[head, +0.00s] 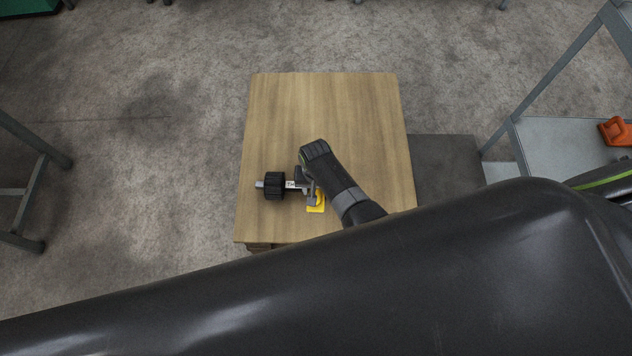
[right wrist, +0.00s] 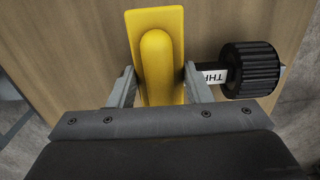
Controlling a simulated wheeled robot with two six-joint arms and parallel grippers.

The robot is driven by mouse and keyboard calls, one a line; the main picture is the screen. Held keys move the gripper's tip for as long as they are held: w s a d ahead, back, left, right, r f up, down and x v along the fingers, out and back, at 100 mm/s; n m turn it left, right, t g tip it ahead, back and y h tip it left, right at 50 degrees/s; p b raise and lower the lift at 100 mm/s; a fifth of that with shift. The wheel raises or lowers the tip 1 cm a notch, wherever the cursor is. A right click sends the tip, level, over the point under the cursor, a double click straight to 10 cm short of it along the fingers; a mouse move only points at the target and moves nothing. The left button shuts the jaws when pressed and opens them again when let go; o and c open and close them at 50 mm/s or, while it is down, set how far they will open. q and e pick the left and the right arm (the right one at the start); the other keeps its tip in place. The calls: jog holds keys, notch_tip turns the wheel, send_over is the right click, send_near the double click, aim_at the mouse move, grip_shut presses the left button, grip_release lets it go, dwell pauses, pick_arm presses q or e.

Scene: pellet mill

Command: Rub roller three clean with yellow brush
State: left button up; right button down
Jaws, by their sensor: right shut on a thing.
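The yellow brush (right wrist: 157,65) stands between the two fingers of my right gripper (right wrist: 157,88) in the right wrist view, its handle towards me. My right gripper is shut on it. In the head view the brush (head: 316,203) is partly hidden by my right gripper (head: 311,194). The roller (head: 275,186), black and ribbed with a pale label partly reading "THR", lies on the wooden table just left of the gripper. In the right wrist view the roller (right wrist: 250,70) is right of the brush, its shaft end hidden behind a finger. I cannot tell whether brush and roller touch.
The wooden table top (head: 330,105) is bare at its far side. A metal shelf unit (head: 560,140) with an orange object (head: 615,131) stands at the right. A metal frame (head: 35,180) stands at the left. My own dark arm covers the lower picture.

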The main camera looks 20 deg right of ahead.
jog(key=shift+w, duration=0.15)
jog(key=shift+w+d+f+b, duration=0.1)
jog(key=shift+w+d+b, duration=0.25)
jog(key=shift+w, duration=0.35)
jog(key=shift+w+d+f+b, duration=0.1)
jog(key=shift+w+b, duration=0.35)
jog(key=shift+w, duration=0.25)
jog(key=shift+w+d+r, duration=0.15)
jog(key=shift+w, duration=0.3)
jog(key=shift+s+a+r+p, duration=0.1)
jog(key=shift+s+a+p, duration=0.05)
jog(key=shift+s+p, duration=0.25)
jog(key=shift+s+a+r+p, duration=0.1)
jog(key=shift+s+p, duration=0.2)
jog(key=shift+s, duration=0.15)
jog(key=shift+s+a+f+p, duration=0.1)
jog(key=shift+s+a+p, duration=0.1)
jog(key=shift+s+p, duration=0.3)
jog(key=shift+s+a+p, duration=0.2)
jog(key=shift+s, duration=0.45)
jog(key=shift+w+f, duration=0.1)
jog(key=shift+w, duration=0.05)
